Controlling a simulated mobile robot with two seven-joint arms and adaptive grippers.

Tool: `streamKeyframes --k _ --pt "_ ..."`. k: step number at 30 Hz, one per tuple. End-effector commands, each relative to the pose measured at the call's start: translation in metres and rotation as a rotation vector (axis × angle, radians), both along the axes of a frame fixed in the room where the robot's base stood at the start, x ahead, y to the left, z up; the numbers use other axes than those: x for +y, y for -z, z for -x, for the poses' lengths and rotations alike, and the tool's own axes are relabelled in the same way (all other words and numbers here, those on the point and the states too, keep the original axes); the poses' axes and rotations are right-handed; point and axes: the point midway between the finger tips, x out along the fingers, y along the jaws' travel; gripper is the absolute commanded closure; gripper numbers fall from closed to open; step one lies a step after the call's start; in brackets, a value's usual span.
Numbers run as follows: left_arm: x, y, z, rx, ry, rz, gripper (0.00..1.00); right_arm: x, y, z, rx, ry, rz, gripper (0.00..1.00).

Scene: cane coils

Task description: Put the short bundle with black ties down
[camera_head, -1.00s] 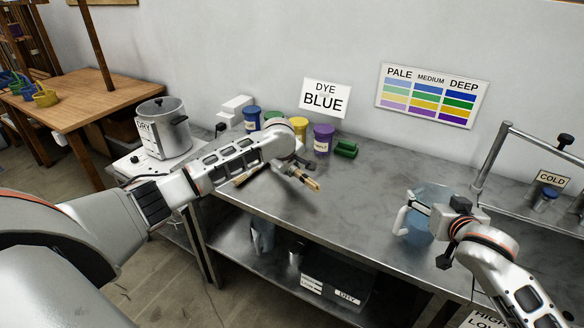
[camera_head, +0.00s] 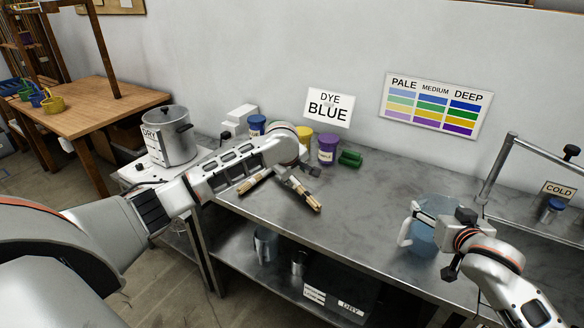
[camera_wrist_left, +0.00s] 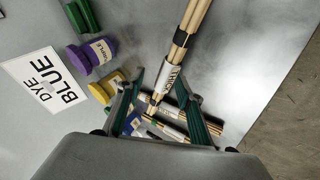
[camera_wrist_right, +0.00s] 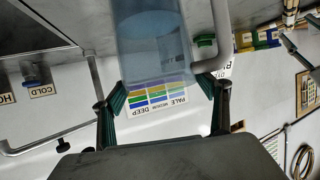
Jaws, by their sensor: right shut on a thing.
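A short bundle of pale canes with dark ties and a white tag (camera_wrist_left: 187,35) lies slanted between my left fingers in the left wrist view. In the head view, this bundle (camera_head: 304,196) is at the table surface below my left gripper (camera_head: 294,175). My left gripper (camera_wrist_left: 163,80) is open around the bundle, its fingers apart. A second tagged cane bundle (camera_head: 254,182) lies to its left, partly hidden by my arm. My right gripper (camera_wrist_right: 165,95) is shut on a translucent blue jug (camera_wrist_right: 155,35), which also shows in the head view (camera_head: 424,238).
The metal table (camera_head: 350,205) is clear between the bundles and the jug. A pot (camera_head: 168,140) is at left, a metal rail (camera_head: 495,170) at right.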

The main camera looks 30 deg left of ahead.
Motion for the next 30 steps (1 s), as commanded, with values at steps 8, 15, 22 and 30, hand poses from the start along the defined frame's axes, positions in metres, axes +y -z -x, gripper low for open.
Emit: streamKeyframes --k 8,15,22,30 --pt "-0.010 -0.048 0.034 -0.003 0.002 -0.001 0.64 -0.002 0.010 0.002 0.016 0.003 0.006 0.64" --pt "-0.015 -0.072 0.051 -0.003 0.000 -0.001 0.64 -0.002 0.010 0.002 0.016 0.003 0.006 0.64" --pt "-0.016 -0.077 0.055 -0.001 0.000 -0.001 0.64 -0.002 0.010 0.002 0.016 0.003 0.006 0.64" --pt "-0.016 -0.077 0.055 -0.002 -0.001 -0.001 0.61 -0.002 0.010 0.002 0.016 0.004 0.007 0.64"
